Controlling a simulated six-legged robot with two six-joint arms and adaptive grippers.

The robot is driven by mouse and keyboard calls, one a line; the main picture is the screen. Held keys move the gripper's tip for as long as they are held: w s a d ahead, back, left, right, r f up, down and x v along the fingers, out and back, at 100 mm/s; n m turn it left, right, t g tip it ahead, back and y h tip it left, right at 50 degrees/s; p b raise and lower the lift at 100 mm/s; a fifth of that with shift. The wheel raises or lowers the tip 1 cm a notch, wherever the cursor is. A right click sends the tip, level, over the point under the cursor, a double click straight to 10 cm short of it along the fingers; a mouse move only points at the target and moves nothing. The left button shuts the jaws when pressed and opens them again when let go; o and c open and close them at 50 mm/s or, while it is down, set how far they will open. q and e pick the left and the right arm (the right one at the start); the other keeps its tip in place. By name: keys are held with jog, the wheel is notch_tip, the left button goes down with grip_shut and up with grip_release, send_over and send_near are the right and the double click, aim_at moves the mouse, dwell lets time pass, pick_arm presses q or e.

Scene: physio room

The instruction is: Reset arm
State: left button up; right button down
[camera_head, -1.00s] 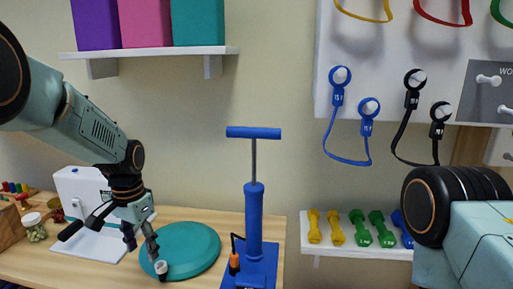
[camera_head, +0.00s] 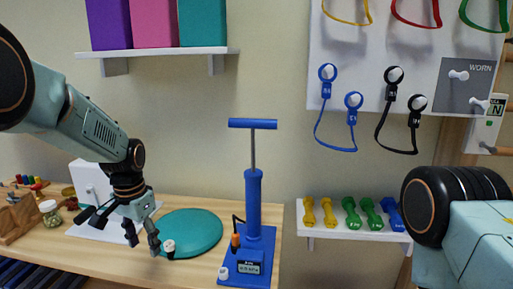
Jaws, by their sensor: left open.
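My left gripper (camera_head: 143,238) comes in from the left and hangs above the wooden table, with its fingers apart and nothing between them.
A blue pump (camera_head: 254,200) stands right of the cushion. A white board device (camera_head: 93,192) stands behind my left gripper. A jar (camera_head: 50,213) is at left. Dumbbells lie on a white shelf (camera_head: 346,234). Resistance bands hang on a pegboard (camera_head: 425,68).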

pick_arm(q)
notch_tip(320, 180, down, 6)
jog(key=w+d+n+t, duration=0.1)
jog(key=w+n+t, duration=0.1)
jog(key=t, duration=0.1)
jog(key=s+d+f+n+t+b, duration=0.1)
jog(key=s+d+f+n+b, duration=0.15)
jog(key=s+f, duration=1)
jog(key=s+f+g+b, duration=0.1)
jog(key=s+f, duration=0.3)
jog(key=s, duration=0.5)
jog(key=s+f+g+b, duration=0.1)
jog(key=s+f, duration=0.2)
jog(key=s, duration=0.6)
jog(key=s+f+g+b, duration=0.2)
jog(key=s+f, duration=0.2)
jog(key=s, duration=0.5)
jog(key=shift+f, duration=0.3)
